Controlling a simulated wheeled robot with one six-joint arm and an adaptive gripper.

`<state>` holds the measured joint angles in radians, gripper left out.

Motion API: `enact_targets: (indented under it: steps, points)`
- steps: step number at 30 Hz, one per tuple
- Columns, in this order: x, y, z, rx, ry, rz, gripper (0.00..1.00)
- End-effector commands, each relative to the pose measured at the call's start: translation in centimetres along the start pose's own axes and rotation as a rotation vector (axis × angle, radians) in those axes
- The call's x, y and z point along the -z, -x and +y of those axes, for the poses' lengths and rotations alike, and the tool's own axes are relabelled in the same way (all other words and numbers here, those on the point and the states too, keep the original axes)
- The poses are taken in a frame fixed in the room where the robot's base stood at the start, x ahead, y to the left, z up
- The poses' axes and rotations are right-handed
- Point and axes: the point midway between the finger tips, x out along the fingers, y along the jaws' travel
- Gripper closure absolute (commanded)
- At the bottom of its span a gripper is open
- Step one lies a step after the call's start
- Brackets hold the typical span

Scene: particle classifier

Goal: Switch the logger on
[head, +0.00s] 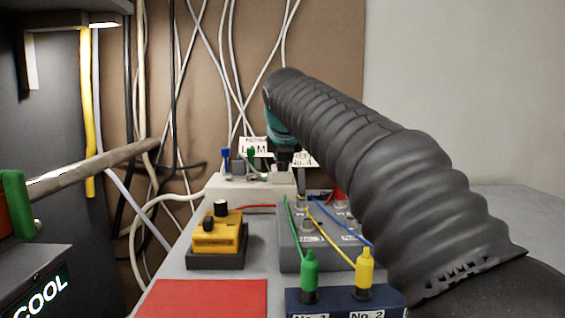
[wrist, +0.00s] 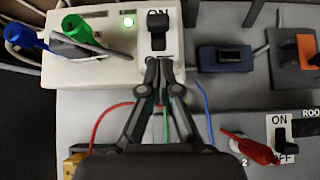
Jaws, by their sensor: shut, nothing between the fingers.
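The gripper covers the area under the switch. In the head view the white box (head: 225,188) stands at the back of the bench, and my arm hides part of it.
A second switch (wrist: 281,137) marked ON/OFF is at lower right, beside a red clip (wrist: 250,148). Blue (wrist: 25,36) and green (wrist: 80,30) plugs are left of the first switch. A yellow device (head: 217,232), a red mat (head: 205,298) and loose wires are on the bench.

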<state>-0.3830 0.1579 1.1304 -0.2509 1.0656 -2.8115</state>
Motion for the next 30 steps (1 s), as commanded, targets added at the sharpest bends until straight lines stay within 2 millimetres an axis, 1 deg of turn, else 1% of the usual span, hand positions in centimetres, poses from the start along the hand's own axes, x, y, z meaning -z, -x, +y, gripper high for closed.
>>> enact_targets:
  steps: [1, 6, 9, 13, 15, 19, 30]
  points:
    - [-0.1, 1.4, 0.0, -0.001, 0.0, -0.002, 1.0]
    - [-0.2, 5.0, -0.2, 0.001, -0.002, 0.0, 1.0]
    - [-0.1, 6.8, -0.2, 0.002, -0.003, 0.001, 1.0]
    - [-0.1, 8.6, -0.2, 0.002, -0.003, 0.002, 1.0]
    - [-0.1, 9.2, -0.2, 0.003, -0.003, 0.002, 1.0]
    - [0.0, 9.8, -0.2, 0.003, -0.002, 0.003, 1.0]
    - [0.1, 9.9, -0.2, 0.003, -0.002, 0.003, 1.0]
